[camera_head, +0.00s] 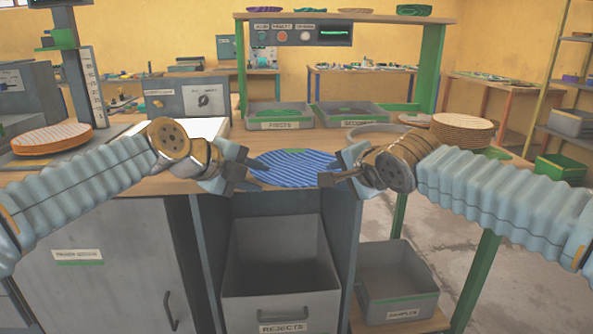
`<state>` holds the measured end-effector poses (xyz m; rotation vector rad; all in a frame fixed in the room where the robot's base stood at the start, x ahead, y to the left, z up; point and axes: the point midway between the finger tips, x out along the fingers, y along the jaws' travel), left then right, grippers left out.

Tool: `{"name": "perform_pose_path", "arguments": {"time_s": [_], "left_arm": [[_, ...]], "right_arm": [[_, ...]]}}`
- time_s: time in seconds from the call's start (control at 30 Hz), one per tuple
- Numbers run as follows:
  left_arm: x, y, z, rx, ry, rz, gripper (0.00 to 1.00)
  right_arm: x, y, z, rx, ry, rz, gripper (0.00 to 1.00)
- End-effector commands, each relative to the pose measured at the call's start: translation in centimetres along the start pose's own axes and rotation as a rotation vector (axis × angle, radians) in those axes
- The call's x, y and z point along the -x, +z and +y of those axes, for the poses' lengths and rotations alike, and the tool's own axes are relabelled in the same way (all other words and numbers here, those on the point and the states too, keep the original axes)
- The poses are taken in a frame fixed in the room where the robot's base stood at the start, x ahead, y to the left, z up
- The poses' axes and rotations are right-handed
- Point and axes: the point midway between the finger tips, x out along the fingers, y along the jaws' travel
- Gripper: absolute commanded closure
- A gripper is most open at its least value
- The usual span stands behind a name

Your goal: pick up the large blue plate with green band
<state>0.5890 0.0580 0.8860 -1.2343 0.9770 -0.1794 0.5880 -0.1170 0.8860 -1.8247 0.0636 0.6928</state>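The blue plate (290,172) has fine lighter stripes and a bit of green at its far edge. It lies at the front edge of the workbench, above the rejects drawer. My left gripper (263,174) is at the plate's left side, its dark fingers apart. My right gripper (328,172) is at the plate's right side, its fingers also looking apart. Whether either gripper touches the plate cannot be told. The arms hide parts of the plate's sides.
A grey drawer labelled rejects (282,296) stands open below. Grey bins (281,125) sit behind the plate under a green-posted shelf. A stack of tan plates (462,132) is at right, an orange striped stack (52,139) at left. A samples bin (398,292) is low at right.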

Motion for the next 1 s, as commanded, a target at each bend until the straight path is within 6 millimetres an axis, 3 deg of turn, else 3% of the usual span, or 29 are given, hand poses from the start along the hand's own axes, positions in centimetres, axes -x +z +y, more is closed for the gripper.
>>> {"name": "perform_pose_path", "arguments": {"time_s": [0.3,0.53,1.0], "left_arm": [[-0.19,0.03,-0.02,0.0,-0.001,-0.001,0.66],[-0.17,0.03,-0.02,0.0,-0.001,-0.001,1.0],[-0.15,0.04,-0.02,0.0,0.001,0.0,1.0]], "right_arm": [[-0.22,-0.01,0.01,0.001,0.0,0.001,0.66],[-0.21,-0.01,0.01,0.001,0.0,0.001,1.0],[-0.16,-0.06,-0.04,-0.001,0.001,0.001,1.0]]}}
